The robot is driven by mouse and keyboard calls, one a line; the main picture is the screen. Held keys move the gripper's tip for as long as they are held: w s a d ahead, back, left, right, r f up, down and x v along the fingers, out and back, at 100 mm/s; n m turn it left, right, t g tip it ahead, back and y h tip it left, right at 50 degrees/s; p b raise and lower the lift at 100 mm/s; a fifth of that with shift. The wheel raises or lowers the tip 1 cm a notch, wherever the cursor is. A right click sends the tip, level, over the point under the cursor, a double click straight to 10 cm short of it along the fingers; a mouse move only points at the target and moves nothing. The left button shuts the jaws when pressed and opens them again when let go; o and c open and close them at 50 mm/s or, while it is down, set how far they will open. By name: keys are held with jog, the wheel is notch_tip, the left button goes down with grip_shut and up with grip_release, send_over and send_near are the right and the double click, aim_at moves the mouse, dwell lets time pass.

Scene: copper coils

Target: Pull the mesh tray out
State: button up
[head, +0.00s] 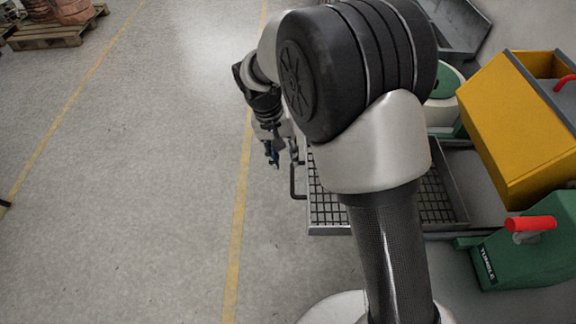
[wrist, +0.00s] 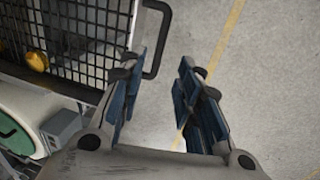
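The mesh tray (head: 330,231) is a grey metal tray with a dark grid floor. It lies right of centre in the head view, partly hidden behind my arm. Its dark bar handle (head: 293,182) sticks out from its left side. In the wrist view the tray rim (wrist: 135,22) is at upper left, and the handle (wrist: 166,38) curves out to the right. My gripper (head: 273,158) is near the handle in the head view. In the wrist view my gripper (wrist: 160,68) is open and empty, with the handle just beyond its left fingertip. The depth gap is unclear.
A yellow bin (head: 510,130) and a green machine (head: 515,255) with a red handle stand right of the tray. A round brassy piece (wrist: 38,61) shows at the mesh. The floor (head: 170,190) left of the tray is clear. Pallets (head: 60,35) stand far left.

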jog(key=shift+a+r, duration=0.15)
jog(key=shift+r, duration=0.6)
jog(key=shift+a+r, duration=0.15)
jog(key=shift+r, duration=0.55)
jog(key=s+d+r+t+y, duration=0.2)
jog(key=s+d+r, duration=0.95)
jog(key=r, duration=0.25)
jog(key=s+d+t, duration=0.1)
jog(key=s+d, duration=0.2)
jog(key=s, duration=0.4)
jog(key=s+d+t, duration=0.1)
jog(key=s+d, duration=0.2)
jog(key=s, duration=0.3)
jog(key=shift+s+r+t, duration=0.3)
jog(key=shift+s+r, duration=0.05)
jog(key=shift+r, duration=0.05)
